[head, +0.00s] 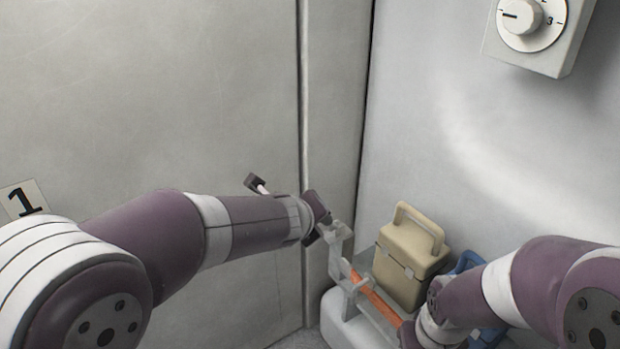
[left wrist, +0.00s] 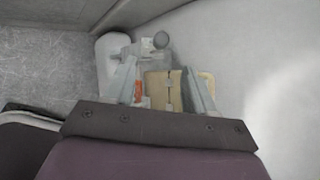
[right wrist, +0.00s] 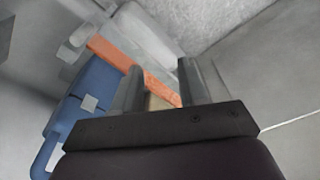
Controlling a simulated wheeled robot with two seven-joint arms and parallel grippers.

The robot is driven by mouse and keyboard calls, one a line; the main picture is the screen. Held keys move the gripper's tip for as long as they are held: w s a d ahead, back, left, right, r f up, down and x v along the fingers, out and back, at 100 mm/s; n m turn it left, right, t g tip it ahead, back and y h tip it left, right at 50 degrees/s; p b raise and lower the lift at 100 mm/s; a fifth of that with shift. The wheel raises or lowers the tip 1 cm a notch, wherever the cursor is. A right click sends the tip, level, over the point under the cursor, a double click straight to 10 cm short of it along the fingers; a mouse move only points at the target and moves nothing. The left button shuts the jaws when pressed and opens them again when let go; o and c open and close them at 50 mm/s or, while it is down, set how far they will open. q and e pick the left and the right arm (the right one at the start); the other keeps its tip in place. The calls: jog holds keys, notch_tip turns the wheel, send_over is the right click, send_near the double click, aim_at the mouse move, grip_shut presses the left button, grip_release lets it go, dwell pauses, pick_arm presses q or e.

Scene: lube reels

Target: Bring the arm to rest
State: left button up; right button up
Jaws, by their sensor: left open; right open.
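My left arm reaches in from the left in the head view, and its gripper (head: 327,222) is near the grey frame, its fingers mostly hidden. In the left wrist view the left gripper (left wrist: 160,64) has its fingers apart, with nothing seen held between them. My right arm comes in from the right in the head view, and its gripper is mostly hidden there behind the arm, low near the orange bar. In the right wrist view the right gripper (right wrist: 160,65) has its fingers apart, and the orange bar (right wrist: 130,62) passes beyond them.
A grey frame (head: 341,244) with an orange bar (head: 376,294) stands on a white rounded base (head: 338,325). A beige case (head: 405,262) and a blue case (right wrist: 92,85) are beside it. A dial box (head: 556,55) is on the right wall. A plate marked 1 (head: 35,196) is at left.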

pick_arm(q)
jog(key=s+f+m+g+h, duration=0.1)
jog(key=s+f+m, duration=0.2)
jog(key=m, duration=1)
jog(key=s+f+m+g+h, duration=0.1)
jog(key=s+f+m+g, duration=0.15)
jog(key=m, duration=0.95)
jog(key=s+a+f+m+g+y, duration=0.2)
jog(key=s+a+f+m, duration=0.2)
jog(key=s+a+m, duration=0.45)
jog(key=s+a+f+m+g+y, duration=0.35)
jog(key=s+a+m, duration=0.4)
jog(key=m, duration=0.25)
notch_tip(320, 180, up, 17)
jog(key=w+a+p, duration=0.1)
jog(key=p, duration=1.7)
jog(key=shift+a+r+n+t+h, duration=0.2)
jog(key=shift+a+n+t+h, duration=0.15)
jog(key=shift+t, duration=0.05)
